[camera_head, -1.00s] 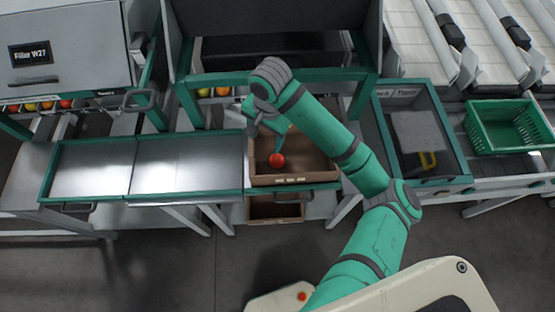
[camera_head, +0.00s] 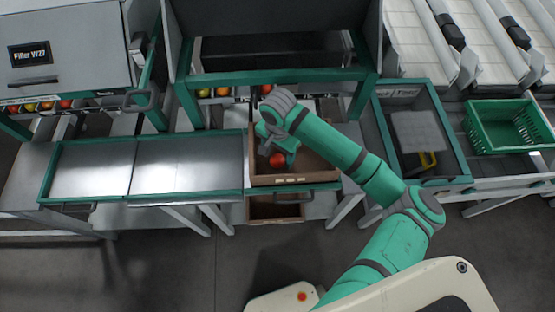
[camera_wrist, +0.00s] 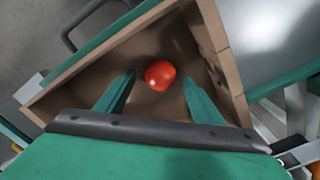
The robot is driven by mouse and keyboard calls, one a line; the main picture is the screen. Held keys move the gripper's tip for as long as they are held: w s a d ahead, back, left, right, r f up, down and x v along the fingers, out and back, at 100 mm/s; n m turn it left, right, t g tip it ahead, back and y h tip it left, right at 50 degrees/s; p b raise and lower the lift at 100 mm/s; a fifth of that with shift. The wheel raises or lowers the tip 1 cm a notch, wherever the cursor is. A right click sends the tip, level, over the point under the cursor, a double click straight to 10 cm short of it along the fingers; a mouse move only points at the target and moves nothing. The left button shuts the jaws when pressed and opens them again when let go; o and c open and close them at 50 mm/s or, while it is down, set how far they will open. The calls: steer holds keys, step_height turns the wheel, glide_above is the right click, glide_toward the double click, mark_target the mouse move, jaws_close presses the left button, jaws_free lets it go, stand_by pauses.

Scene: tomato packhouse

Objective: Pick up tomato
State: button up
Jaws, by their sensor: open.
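A red tomato (camera_head: 278,160) lies in a brown open box (camera_head: 310,180) on the bench. In the wrist view the tomato (camera_wrist: 160,75) rests on the box floor, just beyond and between my two green fingertips. My gripper (camera_wrist: 158,92) is open and empty, pointing down into the box (camera_wrist: 236,88). In the head view my gripper (camera_head: 280,158) is over the left half of the box, close to the tomato. Part of the tomato is hidden by my gripper in that view. I cannot tell the exact height of the fingertips above the box floor.
The box walls stand close around my gripper. Metal trays (camera_head: 186,163) with green rims lie to the left. A grey bin (camera_head: 470,182) with a green rim and a green crate (camera_head: 505,125) are to the right. Several tomatoes (camera_head: 213,92) sit on a rail behind.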

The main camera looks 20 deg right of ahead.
steer(key=shift+f, duration=0.7)
steer(key=c, duration=0.9)
steer(key=shift+o, duration=0.2)
steer(key=shift+r, duration=0.1)
steer(key=shift+r, duration=0.55)
steer(key=s+d+r, duration=0.8)
steer(key=s+r, duration=0.3)
steer(key=shift+s+r, duration=0.25)
steer(key=shift+r, duration=0.15)
steer(key=shift+w, duration=0.1)
